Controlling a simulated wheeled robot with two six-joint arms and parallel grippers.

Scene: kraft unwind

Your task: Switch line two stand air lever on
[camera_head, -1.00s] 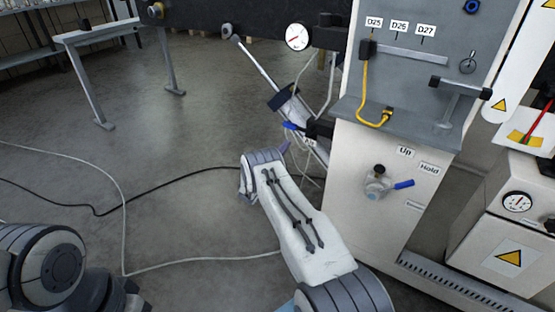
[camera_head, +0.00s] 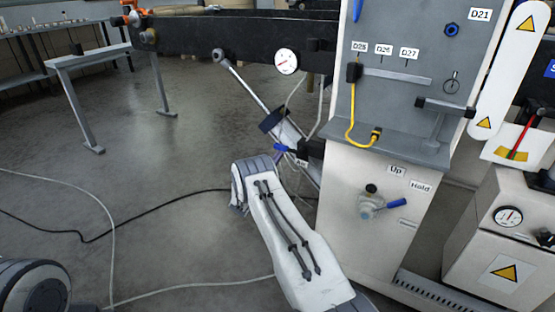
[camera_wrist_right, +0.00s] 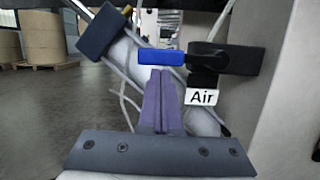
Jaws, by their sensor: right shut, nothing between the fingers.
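The air lever, a blue handle (camera_wrist_right: 161,58) on a black body (camera_wrist_right: 225,60), sticks out leftward at the left side of the white cabinet. A white "Air" label (camera_wrist_right: 201,96) is below the body. The blue handle also shows in the head view (camera_head: 284,149), pointing left. My right gripper (camera_wrist_right: 162,73) is shut and empty. Its purple fingers point at the handle, with the tips just below it in the wrist view; whether they touch it I cannot tell. In the head view my right forearm largely hides the gripper. My left gripper is out of view.
A second blue-handled valve (camera_head: 380,207) is on the cabinet front (camera_head: 350,240), by the "Up" and "Hold" labels. A slanted cylinder with a dark block (camera_head: 273,121) is close to the lever. A pressure gauge (camera_head: 287,62) hangs above. Cables cross the open floor at left.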

